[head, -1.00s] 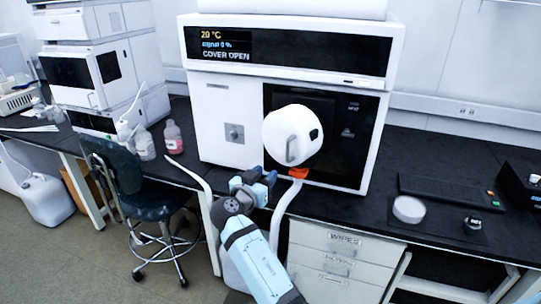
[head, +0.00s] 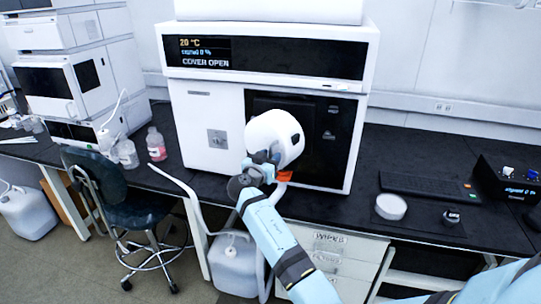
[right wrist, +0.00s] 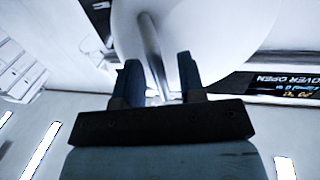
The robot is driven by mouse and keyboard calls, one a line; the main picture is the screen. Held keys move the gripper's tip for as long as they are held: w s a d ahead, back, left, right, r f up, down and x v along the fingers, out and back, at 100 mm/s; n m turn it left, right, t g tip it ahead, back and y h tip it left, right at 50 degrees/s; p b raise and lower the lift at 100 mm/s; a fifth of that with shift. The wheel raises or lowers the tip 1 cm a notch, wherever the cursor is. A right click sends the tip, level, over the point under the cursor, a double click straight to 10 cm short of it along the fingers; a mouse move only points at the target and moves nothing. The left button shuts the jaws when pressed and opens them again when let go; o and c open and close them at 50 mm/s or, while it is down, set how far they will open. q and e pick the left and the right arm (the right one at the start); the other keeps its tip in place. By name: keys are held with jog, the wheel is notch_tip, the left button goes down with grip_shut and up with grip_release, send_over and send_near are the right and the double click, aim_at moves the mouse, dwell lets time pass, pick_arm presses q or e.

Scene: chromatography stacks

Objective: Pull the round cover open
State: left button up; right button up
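The round white cover (head: 280,131) stands out from the dark front of the instrument (head: 190,98), whose display reads "COVER OPEN". In the right wrist view the cover (right wrist: 215,25) fills the top middle, with its metal bar handle (right wrist: 150,40) running down between my fingers. My right gripper (head: 264,160) is at the lower left of the cover and hides the handle in the head view. In the right wrist view its two fingers (right wrist: 160,80) are apart, one on each side of the handle, with gaps visible. My left gripper is not in view.
An orange piece (head: 285,176) sits under the cover. Pink and clear bottles (head: 156,145) stand left on the bench. A white disc (head: 391,207) and a keyboard (head: 425,187) lie right. A chair (head: 125,205) and a jug (head: 236,262) stand in front.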

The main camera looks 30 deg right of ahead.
jog(key=shift+w+d, duration=0.1)
jog(key=shift+d, duration=0.15)
grip_shut()
